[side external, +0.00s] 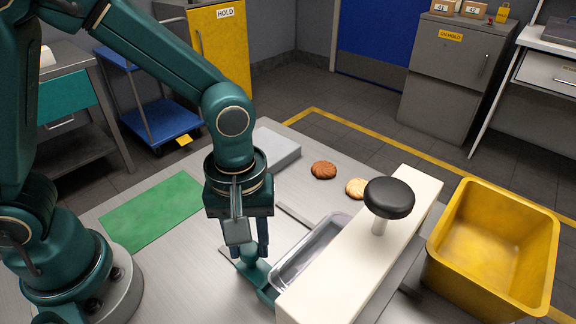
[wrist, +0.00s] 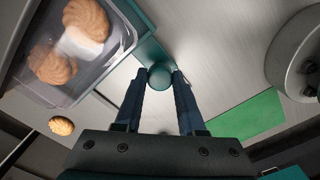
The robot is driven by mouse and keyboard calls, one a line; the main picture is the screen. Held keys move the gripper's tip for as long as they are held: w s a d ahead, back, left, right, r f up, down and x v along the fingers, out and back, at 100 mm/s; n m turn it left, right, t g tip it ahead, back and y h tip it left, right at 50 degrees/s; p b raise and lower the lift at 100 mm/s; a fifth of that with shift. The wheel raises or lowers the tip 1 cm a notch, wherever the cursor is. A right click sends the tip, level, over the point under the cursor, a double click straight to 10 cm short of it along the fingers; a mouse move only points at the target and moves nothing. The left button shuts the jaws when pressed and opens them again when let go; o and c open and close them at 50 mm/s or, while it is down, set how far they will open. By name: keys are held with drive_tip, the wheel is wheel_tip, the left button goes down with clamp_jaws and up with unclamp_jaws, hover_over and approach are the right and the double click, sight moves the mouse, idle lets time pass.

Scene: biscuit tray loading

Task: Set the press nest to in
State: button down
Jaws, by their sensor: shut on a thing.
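The press nest (side external: 267,292) is a teal slide with a round knob (wrist: 160,77) on its near end. My gripper (side external: 249,250) points down at the knob, and in the wrist view its two fingers (wrist: 160,82) close on it from both sides. A clear tray (wrist: 112,60) sits at the nest, with two biscuits (wrist: 86,19) visible in it. The press (side external: 345,262) is a cream beam with a black round handle (side external: 389,197) on top. The beam hides part of the tray and nest in the side view, so I cannot tell how far in the nest sits.
Two loose biscuits, one brown (side external: 323,170) and one pale (side external: 355,188), lie on the steel table behind the press. A green mat (side external: 152,210) lies at the left, and a grey block (side external: 272,150) stands at the back. A yellow bin (side external: 492,250) is right of the table.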

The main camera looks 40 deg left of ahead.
sight(274, 268)
drive_tip(key=shift+d, duration=2.6)
drive_tip(key=c, duration=0.5)
unclamp_jaws()
drive_tip(key=shift+r, duration=2.6)
